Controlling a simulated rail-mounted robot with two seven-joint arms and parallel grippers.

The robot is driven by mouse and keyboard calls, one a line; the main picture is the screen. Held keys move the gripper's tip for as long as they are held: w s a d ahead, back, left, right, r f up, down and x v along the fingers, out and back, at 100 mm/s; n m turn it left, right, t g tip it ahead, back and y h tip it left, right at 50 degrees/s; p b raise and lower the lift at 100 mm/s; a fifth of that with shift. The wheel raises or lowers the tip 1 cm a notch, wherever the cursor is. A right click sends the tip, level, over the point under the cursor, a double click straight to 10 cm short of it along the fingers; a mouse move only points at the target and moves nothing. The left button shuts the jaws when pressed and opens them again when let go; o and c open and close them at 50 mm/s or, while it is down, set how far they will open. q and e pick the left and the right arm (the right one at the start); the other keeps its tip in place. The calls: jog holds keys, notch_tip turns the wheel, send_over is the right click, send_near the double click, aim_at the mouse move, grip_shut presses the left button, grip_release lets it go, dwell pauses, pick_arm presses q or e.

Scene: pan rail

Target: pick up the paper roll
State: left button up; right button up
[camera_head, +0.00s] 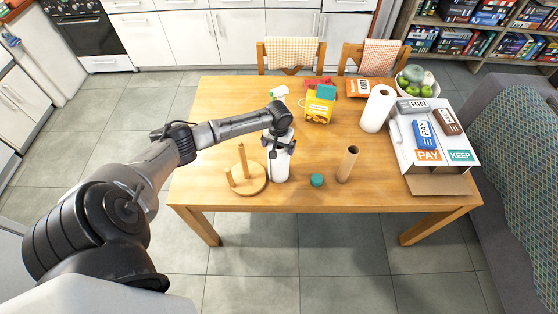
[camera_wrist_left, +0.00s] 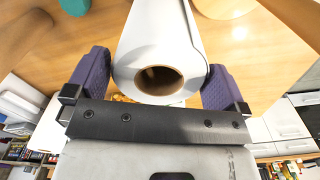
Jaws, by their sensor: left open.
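A white paper roll (camera_head: 281,168) stands on the wooden table near its front middle, under my left gripper (camera_head: 279,145). In the left wrist view the roll (camera_wrist_left: 150,45), with its brown cardboard core facing the camera, lies between the purple fingers of the left gripper (camera_wrist_left: 157,65). The gripper is open, with a finger on each side; whether either touches the roll I cannot tell. The roll's upper part is partly hidden by the gripper in the head view. A second white roll (camera_head: 378,108) stands farther right. My right gripper is not in view.
A wooden peg holder (camera_head: 247,178) stands just left of the roll. A green lid (camera_head: 317,180) and a bare cardboard tube (camera_head: 348,164) stand to its right. A yellow box (camera_head: 319,106) is behind. A labelled white tray (camera_head: 405,150) fills the table's right side.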

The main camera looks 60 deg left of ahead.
pick_arm(q)
notch_tip(320, 180, down, 2)
jog(key=shift+f, duration=0.1)
jog(key=c, duration=0.9)
